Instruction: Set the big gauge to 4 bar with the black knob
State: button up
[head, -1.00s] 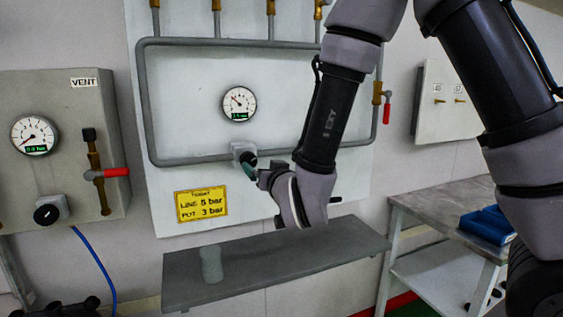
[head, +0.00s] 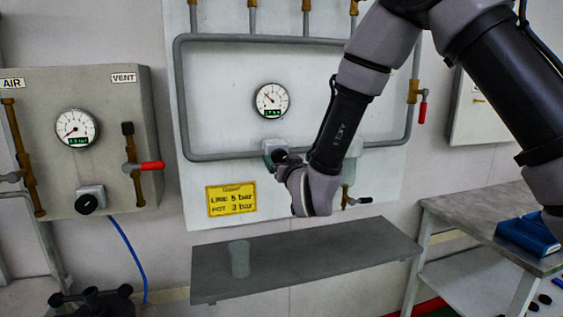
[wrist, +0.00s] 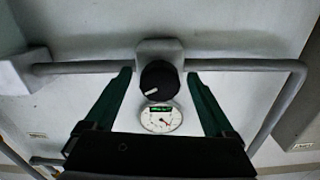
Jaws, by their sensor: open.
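A round white gauge (head: 271,100) with a green digital strip hangs on the white panel inside the grey pipe loop; its digits are too small to read surely. In the wrist view the gauge (wrist: 161,119) appears below the black knob (wrist: 159,80), which has a white mark pointing lower left. My gripper (wrist: 160,76) is open, with one green finger on each side of the knob and a visible gap to both. In the head view my gripper (head: 272,159) is just below the gauge, over the knob's grey mount (head: 274,145), and hides the knob.
A grey box at left bears a second gauge (head: 77,128), its own black knob (head: 88,203) and a red-handled valve (head: 150,166). A yellow sign (head: 231,200) reads LINE 5 bar, POT 3 bar. Below is a grey shelf (head: 330,258) with a translucent cup (head: 240,259).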

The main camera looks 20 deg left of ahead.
jog(key=c, duration=1.4)
jog(key=shift+m, duration=0.3)
jog(key=m, duration=0.2)
jog(key=shift+a+m, duration=0.1)
jog(key=shift+m, duration=2.1)
jog(key=o, duration=1.4)
